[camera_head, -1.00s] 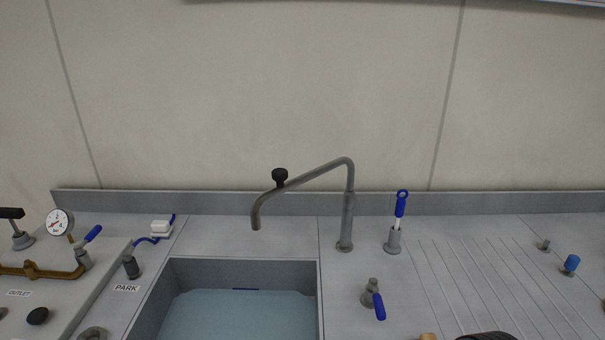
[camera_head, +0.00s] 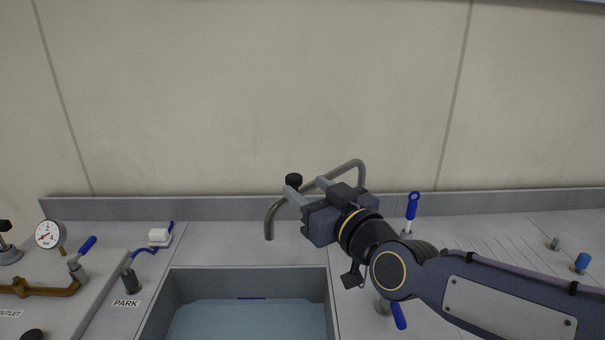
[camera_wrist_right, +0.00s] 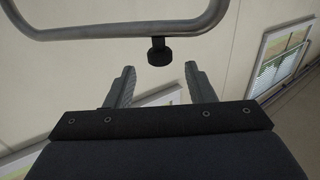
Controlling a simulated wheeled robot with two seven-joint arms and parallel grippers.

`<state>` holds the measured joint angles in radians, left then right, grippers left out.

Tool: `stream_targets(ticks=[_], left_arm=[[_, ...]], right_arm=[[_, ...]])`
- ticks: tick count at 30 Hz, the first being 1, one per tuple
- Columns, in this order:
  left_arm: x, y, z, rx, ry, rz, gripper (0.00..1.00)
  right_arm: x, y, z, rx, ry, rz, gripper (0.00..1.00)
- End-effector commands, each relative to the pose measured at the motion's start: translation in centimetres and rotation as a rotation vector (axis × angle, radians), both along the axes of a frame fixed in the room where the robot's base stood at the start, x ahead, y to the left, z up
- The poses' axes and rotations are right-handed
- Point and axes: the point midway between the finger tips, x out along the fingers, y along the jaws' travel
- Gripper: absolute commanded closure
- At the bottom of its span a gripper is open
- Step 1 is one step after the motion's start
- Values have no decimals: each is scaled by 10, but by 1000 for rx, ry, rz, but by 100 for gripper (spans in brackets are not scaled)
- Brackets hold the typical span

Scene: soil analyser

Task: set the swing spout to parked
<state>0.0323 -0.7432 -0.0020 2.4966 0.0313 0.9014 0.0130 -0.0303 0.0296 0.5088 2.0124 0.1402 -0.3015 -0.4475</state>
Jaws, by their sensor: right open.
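The grey swing spout (camera_head: 269,222) hangs over the back right part of the sink. Its black knob (camera_head: 293,181) stands on top of the pipe. My right gripper (camera_head: 306,188) is open in front of the spout, its fingers pointing toward the knob. The right wrist view shows the knob (camera_wrist_right: 159,52) just beyond the gap between the two open fingers (camera_wrist_right: 157,85), not gripped, with the spout pipe (camera_wrist_right: 125,32) behind it. The PARK label (camera_head: 126,303) lies left of the sink beside a dark post (camera_head: 130,281). My arm hides the spout's base. My left gripper is not in view.
The sink (camera_head: 335,300) holds bluish water. A brass pipe (camera_head: 40,289) with a gauge (camera_head: 49,234) and a blue-handled valve is at left. A ribbed draining area lies at right.

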Motion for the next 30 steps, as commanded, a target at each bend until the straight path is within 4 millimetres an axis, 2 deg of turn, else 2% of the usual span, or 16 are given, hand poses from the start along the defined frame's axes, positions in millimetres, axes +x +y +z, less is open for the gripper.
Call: stream_targets(ticks=[1,9,14,21,30], left_arm=[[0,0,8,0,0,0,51],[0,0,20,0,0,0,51],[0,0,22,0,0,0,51],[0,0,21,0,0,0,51],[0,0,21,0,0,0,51]], right_arm=[[7,5,2,1,6,3,51],[39,24,1,1,5,2,51],[47,28,0,-1,3,1,51],[48,28,-1,-2,3,0,51],[47,27,-1,-1,3,0,89]])
